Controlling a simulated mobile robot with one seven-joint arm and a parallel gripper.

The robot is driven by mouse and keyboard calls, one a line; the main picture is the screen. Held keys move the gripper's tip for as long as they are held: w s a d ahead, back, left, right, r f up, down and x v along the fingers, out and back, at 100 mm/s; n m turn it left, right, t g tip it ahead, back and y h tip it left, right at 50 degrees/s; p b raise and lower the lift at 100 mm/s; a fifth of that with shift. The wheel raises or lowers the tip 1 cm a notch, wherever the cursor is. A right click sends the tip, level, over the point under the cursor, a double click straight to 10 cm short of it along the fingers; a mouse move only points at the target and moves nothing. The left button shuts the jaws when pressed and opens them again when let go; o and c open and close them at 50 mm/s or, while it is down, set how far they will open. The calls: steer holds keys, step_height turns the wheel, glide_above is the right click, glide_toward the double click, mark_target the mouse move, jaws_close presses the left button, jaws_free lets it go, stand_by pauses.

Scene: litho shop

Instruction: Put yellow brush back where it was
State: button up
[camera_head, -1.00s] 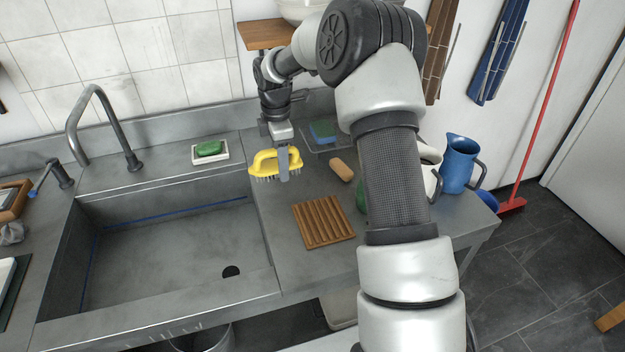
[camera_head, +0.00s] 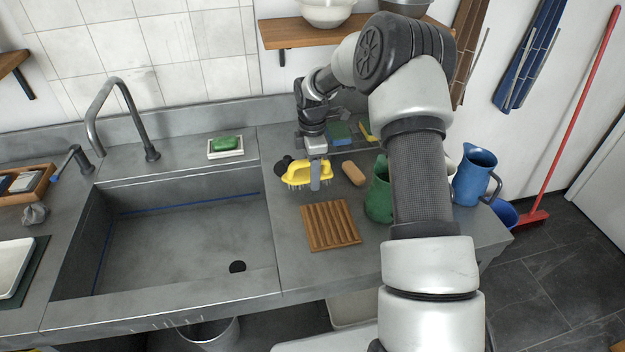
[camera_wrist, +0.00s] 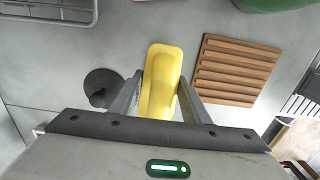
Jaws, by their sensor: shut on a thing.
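Whether the bristles touch the counter I cannot tell. In the wrist view the yellow brush (camera_wrist: 160,85) lies between my two fingers (camera_wrist: 158,108). The wooden slatted rack (camera_head: 330,226) lies flat and empty on the counter; it also shows in the wrist view (camera_wrist: 235,70).
A dark round thing (camera_wrist: 103,85) lies beside the brush. A tan block (camera_head: 353,173), a green jug (camera_head: 379,192) and a wire tray (camera_head: 352,149) with a blue-green sponge (camera_head: 340,132) stand close by. The sink (camera_head: 180,240) is at left, with green soap (camera_head: 225,143) behind it.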

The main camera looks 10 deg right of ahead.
steer(key=shift+f, duration=1.3)
steer(key=shift+f, duration=0.2)
steer(key=o, duration=1)
